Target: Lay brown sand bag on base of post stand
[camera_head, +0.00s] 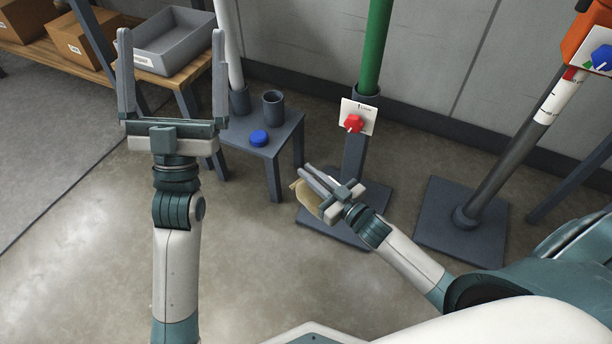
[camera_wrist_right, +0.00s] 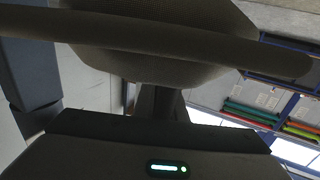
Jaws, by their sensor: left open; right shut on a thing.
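The brown sand bag (camera_head: 307,200) is held in my right gripper (camera_head: 307,173), which is shut on it. The bag hangs over the left part of the dark square base (camera_head: 345,235) of the post stand (camera_head: 356,150); I cannot tell whether it touches the base. The stand holds a green pole and carries a white plate with a red knob. In the right wrist view the bag's woven fabric (camera_wrist_right: 165,65) fills the upper middle, partly hidden by a finger. My left gripper (camera_head: 172,40) is open and empty, raised at the left.
A small dark table (camera_head: 240,135) with a cup (camera_head: 273,104) and a blue cap (camera_head: 258,138) stands left of the post stand. A second post on a square base (camera_head: 435,225) stands to the right. A shelf with a grey bin (camera_head: 172,45) is at upper left. The wall is behind.

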